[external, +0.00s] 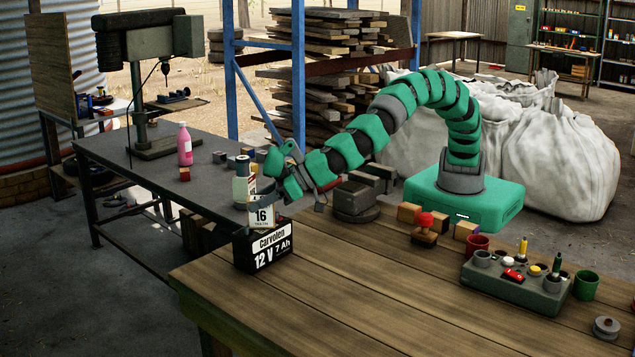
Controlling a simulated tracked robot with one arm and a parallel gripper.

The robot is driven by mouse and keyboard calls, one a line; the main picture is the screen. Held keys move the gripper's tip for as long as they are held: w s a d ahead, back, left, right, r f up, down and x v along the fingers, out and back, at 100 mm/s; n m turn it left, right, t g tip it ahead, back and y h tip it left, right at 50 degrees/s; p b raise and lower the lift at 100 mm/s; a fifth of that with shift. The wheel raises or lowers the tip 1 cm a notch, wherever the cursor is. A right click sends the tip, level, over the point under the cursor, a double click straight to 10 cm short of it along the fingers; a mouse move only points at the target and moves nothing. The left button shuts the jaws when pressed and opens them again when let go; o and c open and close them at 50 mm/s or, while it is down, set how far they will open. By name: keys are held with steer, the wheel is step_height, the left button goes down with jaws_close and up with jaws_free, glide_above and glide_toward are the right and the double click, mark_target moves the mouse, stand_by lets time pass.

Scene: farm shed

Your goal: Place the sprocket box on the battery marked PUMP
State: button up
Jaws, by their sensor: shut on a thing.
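A small white box printed "16" (262,217), which looks like the sprocket box, is held upright in my gripper (264,199). The jaws are shut on its upper part. Directly below it is a black battery (264,247) with a white label reading "Carvolen 12 V 7 Ah", at the left corner of the wooden bench. The box's lower edge meets the battery's top in this view; I cannot tell whether it rests there or hangs just above. No PUMP marking is legible on the battery.
A clear bottle (241,187) stands just behind the box. A pink bottle (185,145) and a drill press (140,80) are on the dark table (130,162). A grey tool holder (515,283) is at right. The front of the wooden bench (330,300) is clear.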

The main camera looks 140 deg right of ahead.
steer(key=shift+f, duration=0.15)
steer(key=o, duration=1.1)
steer(key=shift+c, duration=0.2)
steer(key=v, duration=1.2)
steer(key=shift+p, duration=0.35)
